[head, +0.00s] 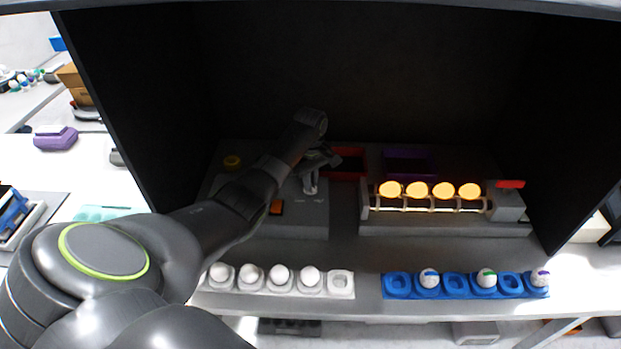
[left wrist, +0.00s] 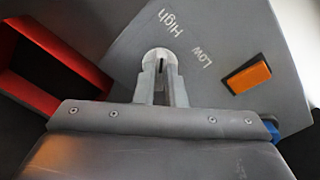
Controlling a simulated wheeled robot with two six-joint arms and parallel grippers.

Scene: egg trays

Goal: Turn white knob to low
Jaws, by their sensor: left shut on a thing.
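The white knob (left wrist: 158,54) is on the grey control panel (left wrist: 225,50), which also shows in the head view (head: 300,217). My left gripper (left wrist: 161,72) is shut on the knob, with a finger on each side of it. In the head view the left gripper (head: 310,187) reaches down to the panel and covers most of the knob. The printed words High (left wrist: 172,17) and Low (left wrist: 201,57) are beside the knob. I cannot tell which word the knob points to. My right gripper is not in view.
An orange switch (left wrist: 248,77) is on the panel near Low. A red-rimmed bin (head: 347,177) is right of the gripper. Lit eggs (head: 417,190) sit on a roller rack farther right. White (head: 340,284) and blue (head: 397,286) egg trays lie in front.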

